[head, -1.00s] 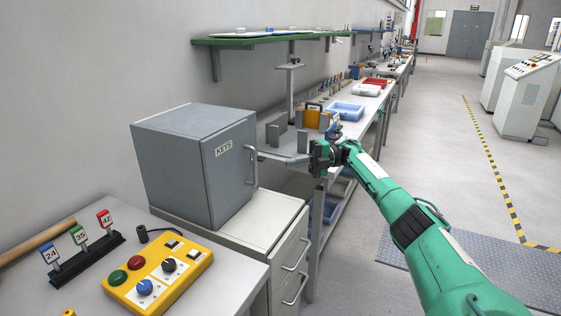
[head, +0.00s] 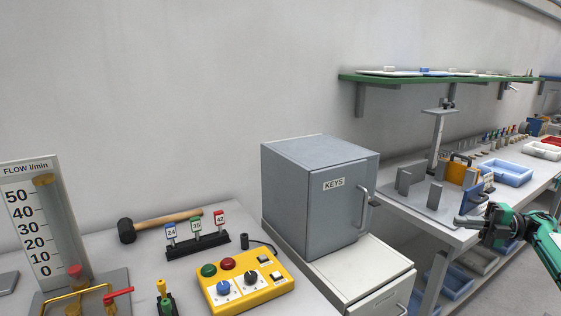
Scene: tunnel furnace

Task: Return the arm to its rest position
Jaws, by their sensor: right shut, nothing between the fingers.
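My right arm (head: 545,245), green, comes in at the right edge of the head view. Its gripper (head: 468,222) is shut and empty, with the fingers pointing left, in front of the workbench edge and to the right of the grey KEYS cabinet (head: 312,205). The cabinet door is closed, and its handle (head: 366,210) is apart from the gripper. My left gripper is not in view.
A yellow control box (head: 245,284), a rack with numbered tags (head: 197,246), a mallet (head: 160,225) and a flow gauge (head: 40,220) stand on the left bench. A green shelf (head: 440,82) overhangs the right workbench, which holds blue trays (head: 507,172). Floor shows at the lower right.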

